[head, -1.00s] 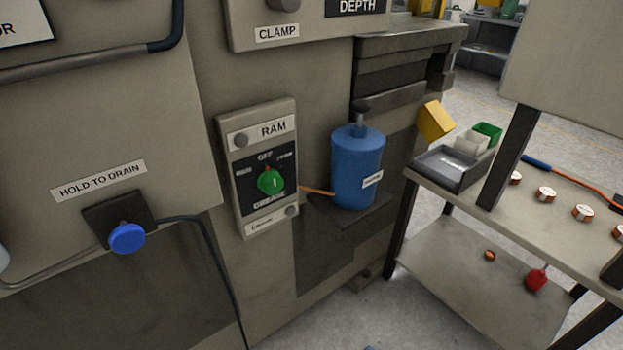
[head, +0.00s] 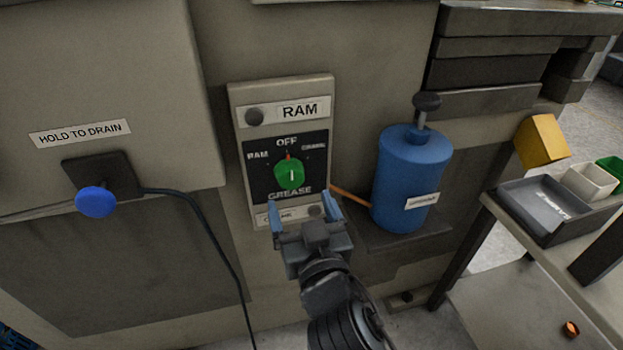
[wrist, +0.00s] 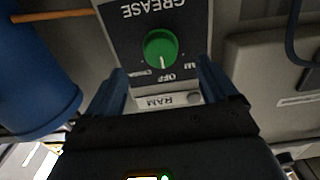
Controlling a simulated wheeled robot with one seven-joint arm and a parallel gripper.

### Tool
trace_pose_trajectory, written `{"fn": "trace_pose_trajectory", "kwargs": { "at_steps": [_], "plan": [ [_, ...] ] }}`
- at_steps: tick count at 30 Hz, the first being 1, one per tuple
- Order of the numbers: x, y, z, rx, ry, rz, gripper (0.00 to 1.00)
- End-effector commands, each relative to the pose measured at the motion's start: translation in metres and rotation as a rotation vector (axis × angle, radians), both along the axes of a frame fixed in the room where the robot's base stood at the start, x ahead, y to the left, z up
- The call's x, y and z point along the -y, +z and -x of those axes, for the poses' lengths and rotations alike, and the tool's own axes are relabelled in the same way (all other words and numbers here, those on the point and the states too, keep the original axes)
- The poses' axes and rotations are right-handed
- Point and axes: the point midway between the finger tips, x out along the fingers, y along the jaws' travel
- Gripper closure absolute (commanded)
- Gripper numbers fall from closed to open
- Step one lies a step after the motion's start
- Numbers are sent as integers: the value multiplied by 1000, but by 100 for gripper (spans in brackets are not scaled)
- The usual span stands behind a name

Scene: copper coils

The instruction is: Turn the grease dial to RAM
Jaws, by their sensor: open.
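The green grease dial (head: 289,175) sits on a black plate on the grey panel (head: 237,150), and its pointer mark is at OFF. RAM is printed to the left of OFF and another word, too small to read surely, to the right. A separate RAM label (head: 299,111) is at the panel's top. My gripper (head: 304,207) is open and empty, just below and in front of the dial in the head view. In the wrist view the dial (wrist: 161,48) appears upside down, beyond and between the open fingers (wrist: 163,90), not gripped.
A blue canister (head: 407,185) stands on a ledge right of the panel, joined by a copper-coloured pipe (head: 350,196). A blue knob (head: 97,202) marked HOLD TO DRAIN and a dark cable (head: 205,235) are left. A bench with a grey tray (head: 548,212) stands at the right.

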Motion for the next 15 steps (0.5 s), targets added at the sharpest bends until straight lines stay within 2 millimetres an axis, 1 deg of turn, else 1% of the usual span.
{"fn": "trace_pose_trajectory", "kwargs": {
  "at_steps": [9,15],
  "plan": [
    [-12,1,-44,2,0,2,14],
    [-18,1,-64,1,0,1,14]
  ]
}}
